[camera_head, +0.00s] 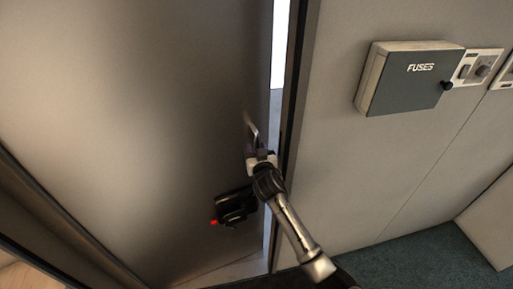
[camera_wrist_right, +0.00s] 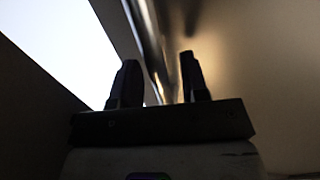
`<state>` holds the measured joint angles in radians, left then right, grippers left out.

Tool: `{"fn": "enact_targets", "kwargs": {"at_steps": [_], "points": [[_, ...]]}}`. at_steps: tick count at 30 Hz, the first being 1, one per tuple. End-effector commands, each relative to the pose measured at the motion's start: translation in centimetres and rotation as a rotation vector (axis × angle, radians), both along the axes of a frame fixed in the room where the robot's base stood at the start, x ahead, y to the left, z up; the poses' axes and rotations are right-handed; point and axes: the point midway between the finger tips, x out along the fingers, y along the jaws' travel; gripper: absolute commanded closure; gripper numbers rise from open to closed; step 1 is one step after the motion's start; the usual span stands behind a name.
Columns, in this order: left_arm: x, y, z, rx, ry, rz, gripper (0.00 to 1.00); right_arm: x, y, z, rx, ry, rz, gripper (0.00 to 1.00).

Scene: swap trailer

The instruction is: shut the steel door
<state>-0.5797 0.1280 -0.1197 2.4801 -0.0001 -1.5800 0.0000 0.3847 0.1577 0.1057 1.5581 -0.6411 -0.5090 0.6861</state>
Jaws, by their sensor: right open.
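The steel door (camera_head: 130,120) is a large grey panel filling the left of the head view. It stands ajar, with a narrow bright gap (camera_head: 280,50) between its right edge and the dark frame. My right gripper (camera_head: 253,133) is open close to the door's face, near that edge. In the right wrist view my right gripper (camera_wrist_right: 157,80) has its two dark fingers apart. A shiny upright bar or edge shows behind and between them; I cannot tell whether they touch it. The door's face (camera_wrist_right: 270,70) is on the right there. My left gripper is out of view.
A grey box marked FUSES (camera_head: 405,85) is on the wall right of the frame, with a switch plate (camera_head: 478,68) beside it. A dark unit with a red tip (camera_head: 235,206) shows below my right gripper. Dark green carpet (camera_head: 420,255) lies lower right.

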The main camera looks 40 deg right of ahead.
Motion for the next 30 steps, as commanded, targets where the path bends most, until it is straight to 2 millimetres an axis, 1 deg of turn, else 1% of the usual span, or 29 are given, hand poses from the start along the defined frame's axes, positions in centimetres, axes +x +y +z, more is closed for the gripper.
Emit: {"fn": "enact_targets", "kwargs": {"at_steps": [12,25,30], "points": [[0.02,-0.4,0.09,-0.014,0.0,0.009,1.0,0.34,-0.17,-0.04,0.0,0.0,0.0,0.59],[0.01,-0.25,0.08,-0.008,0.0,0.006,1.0,0.32,-0.16,-0.03,0.0,0.0,0.0,1.0],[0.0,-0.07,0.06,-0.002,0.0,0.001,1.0,0.32,-0.14,-0.03,0.0,0.0,0.0,1.0]]}}
